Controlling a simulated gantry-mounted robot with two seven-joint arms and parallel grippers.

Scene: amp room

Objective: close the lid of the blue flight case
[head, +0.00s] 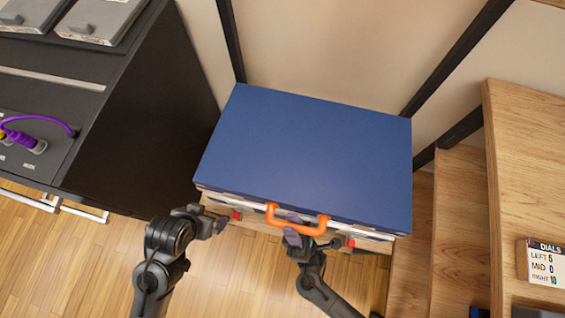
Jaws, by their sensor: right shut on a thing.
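The blue flight case (310,155) stands in the middle of the head view, its flat blue lid lying over the top. Silver trim runs along the front edge; I cannot tell whether a thin gap is left under the lid. An orange handle (284,221) sits at the middle of the front edge, with red latches to its left (237,215) and right (351,243). My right gripper (293,230) is shut on the orange handle. My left gripper (217,218) is beside the front left corner, close to the left latch; its jaw opening is unclear.
The case rests on a wooden surface (260,227). A black cabinet (140,110) with a purple cable (25,140) stands at the left. Wooden steps (460,210) and a wooden top with a dials sign (543,262) are at the right. A wall is behind.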

